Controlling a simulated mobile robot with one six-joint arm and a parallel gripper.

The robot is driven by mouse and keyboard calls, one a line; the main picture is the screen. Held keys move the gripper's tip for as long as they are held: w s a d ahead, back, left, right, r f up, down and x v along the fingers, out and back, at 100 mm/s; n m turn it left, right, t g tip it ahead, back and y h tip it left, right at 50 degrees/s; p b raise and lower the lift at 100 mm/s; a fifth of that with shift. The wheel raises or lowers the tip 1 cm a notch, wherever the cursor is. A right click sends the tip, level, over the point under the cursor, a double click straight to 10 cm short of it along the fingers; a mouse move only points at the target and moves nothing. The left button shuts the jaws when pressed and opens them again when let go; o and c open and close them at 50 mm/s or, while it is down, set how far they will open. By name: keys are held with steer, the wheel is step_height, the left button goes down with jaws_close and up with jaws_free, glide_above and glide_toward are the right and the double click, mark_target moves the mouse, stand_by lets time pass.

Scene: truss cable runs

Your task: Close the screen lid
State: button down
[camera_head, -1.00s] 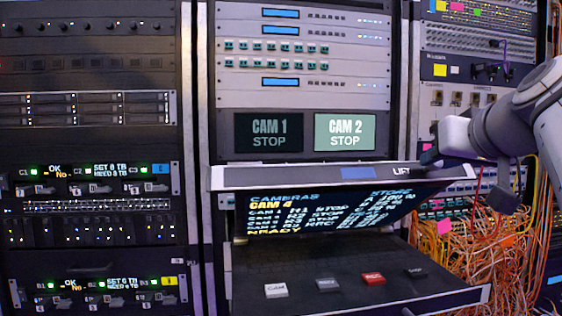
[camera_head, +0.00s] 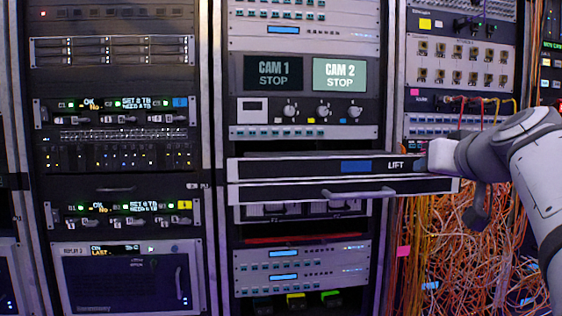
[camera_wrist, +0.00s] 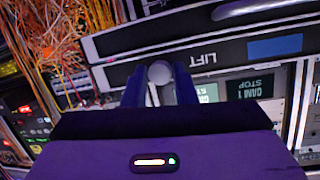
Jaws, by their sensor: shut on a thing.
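The screen lid (camera_head: 300,168) shows as a dark bar with a blue label and the word LIFT, lying close above the drawer (camera_head: 290,193) with its long handle. Its screen face is out of sight; whether a thin gap is left between lid and drawer I cannot tell. In the wrist view the lid (camera_wrist: 225,60) appears upside down. My gripper (camera_head: 422,161) is at the lid's right end, its fingers mostly hidden behind my wrist. In the wrist view my gripper (camera_wrist: 159,88) is shut on a round grey knob (camera_wrist: 159,72) at the lid's edge.
The rack's CAM 1 and CAM 2 screens (camera_head: 306,74) and a row of knobs (camera_head: 320,110) sit above the lid. Loose orange cables (camera_head: 450,250) hang right of the drawer, below my arm. Another equipment rack (camera_head: 115,120) stands to the left.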

steer(key=shift+d+f, duration=0.1)
steer(key=shift+f, duration=1.05)
steer(key=c, duration=1.6)
jaws_free()
steer(key=shift+c, duration=0.2)
steer(key=shift+o, duration=0.7)
steer(key=shift+w+d+f, duration=0.1)
steer(key=shift+w+f, duration=0.05)
steer(key=shift+w, duration=0.1)
steer(key=o, duration=0.3)
steer(key=shift+s+r, duration=0.1)
steer(key=shift+r, duration=0.15)
step_height(320, 180, up, 10)
steer(key=p, duration=0.5)
